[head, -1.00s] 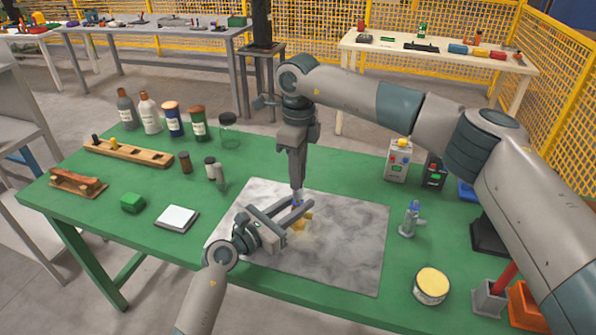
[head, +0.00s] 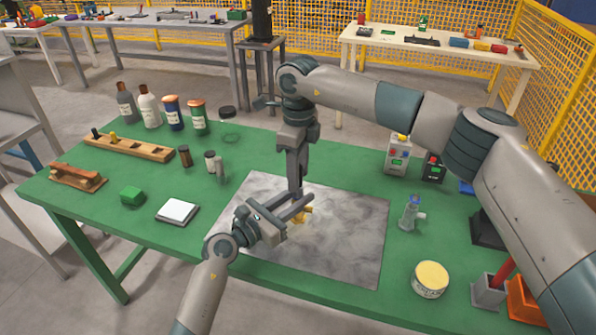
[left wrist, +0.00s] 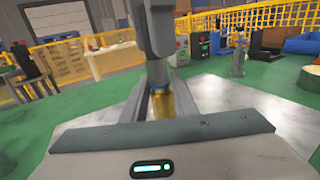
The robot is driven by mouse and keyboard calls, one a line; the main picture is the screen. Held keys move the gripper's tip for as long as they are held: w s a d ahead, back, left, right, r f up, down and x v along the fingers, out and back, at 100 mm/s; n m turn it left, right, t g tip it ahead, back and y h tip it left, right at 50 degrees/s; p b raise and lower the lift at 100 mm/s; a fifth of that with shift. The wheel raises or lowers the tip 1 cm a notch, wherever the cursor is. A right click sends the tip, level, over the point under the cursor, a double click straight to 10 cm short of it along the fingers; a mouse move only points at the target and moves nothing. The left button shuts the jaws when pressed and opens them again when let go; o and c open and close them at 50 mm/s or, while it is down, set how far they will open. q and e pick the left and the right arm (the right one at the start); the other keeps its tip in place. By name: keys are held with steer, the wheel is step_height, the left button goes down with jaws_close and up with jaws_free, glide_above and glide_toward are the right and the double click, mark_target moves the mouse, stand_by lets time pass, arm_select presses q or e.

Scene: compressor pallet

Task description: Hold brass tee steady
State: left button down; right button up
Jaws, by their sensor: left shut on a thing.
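The brass tee (head: 304,215) is in the head view over the grey marbled mat (head: 345,240), mostly hidden by my left gripper's fingers. My left gripper (head: 300,205) reaches in from the front left and is shut on the tee. In the left wrist view the tee (left wrist: 162,103) shows as a blurred brass shape between the fingers, with a small blue part at its top. My right gripper (head: 295,186) points straight down just above the tee. Its tips are close to the tee's top, and I cannot tell whether they are open or shut.
A grey fitting with a blue top (head: 411,213) and a yellow-lidded tin (head: 430,281) stand to the right of the mat. A white pad (head: 177,211), a green block (head: 132,196) and several bottles are on the left. The mat's front right is clear.

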steer(key=shift+r, duration=0.1)
step_height(320, 180, up, 12)
steer(key=shift+f, duration=0.1)
stand_by(0.7)
stand_by(0.6)
arm_select(q)
steer(key=c, duration=1.3)
jaws_free()
steer(key=shift+c, duration=0.2)
steer(key=v, duration=1.1)
steer(key=shift+s+a, duration=0.35)
steer(key=shift+s, duration=0.05)
steer(key=shift+r, duration=0.1)
